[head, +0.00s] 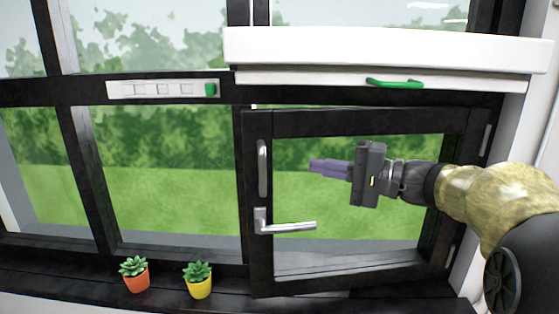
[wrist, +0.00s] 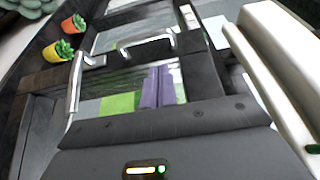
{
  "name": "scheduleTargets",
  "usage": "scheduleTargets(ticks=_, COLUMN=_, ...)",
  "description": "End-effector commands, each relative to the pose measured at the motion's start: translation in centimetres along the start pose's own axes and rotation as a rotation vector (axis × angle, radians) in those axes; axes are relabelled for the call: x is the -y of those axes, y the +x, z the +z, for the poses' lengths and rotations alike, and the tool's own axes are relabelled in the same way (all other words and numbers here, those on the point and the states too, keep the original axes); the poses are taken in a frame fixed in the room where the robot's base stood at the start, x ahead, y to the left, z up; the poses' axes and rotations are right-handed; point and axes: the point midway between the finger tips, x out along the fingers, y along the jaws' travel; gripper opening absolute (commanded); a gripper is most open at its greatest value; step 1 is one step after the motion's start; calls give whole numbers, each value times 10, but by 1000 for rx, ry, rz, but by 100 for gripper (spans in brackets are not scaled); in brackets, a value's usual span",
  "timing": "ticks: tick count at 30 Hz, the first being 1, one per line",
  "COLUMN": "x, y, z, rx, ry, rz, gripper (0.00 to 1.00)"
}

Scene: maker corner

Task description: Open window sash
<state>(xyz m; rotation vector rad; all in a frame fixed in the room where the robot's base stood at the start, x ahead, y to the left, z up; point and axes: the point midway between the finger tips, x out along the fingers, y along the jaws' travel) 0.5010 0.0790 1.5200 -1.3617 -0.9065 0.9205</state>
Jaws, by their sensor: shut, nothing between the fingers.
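The black-framed window sash (head: 258,255) is on the right, with hinges on its right side. Its left edge appears to stand out from the fixed frame, so it looks slightly ajar. A silver lever handle (head: 290,226) lies horizontal, pointing right, low on its left stile. A silver pull bar (head: 263,168) is upright above it. My gripper (head: 312,166) is shut and empty in front of the glass, right of both handles and apart from them. In the wrist view its purple fingers (wrist: 158,86) show together, with the lever (wrist: 74,82) and pull bar (wrist: 147,41) beyond.
A white blind box (head: 380,50) with a green handle (head: 394,83) spans above the sash. A white switch strip (head: 160,89) is on the frame at left. An orange-potted plant (head: 135,276) and a yellow-potted plant (head: 198,281) stand on the sill, left of the sash.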

Motion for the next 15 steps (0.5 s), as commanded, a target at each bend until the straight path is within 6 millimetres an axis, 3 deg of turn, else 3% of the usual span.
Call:
scheduleTargets(ticks=5, x=2, y=10, z=0, rx=1, ry=1, rz=0, gripper=0)
scheduleTargets(ticks=15, x=4, y=65, z=1, rx=4, ry=5, rz=2, gripper=0)
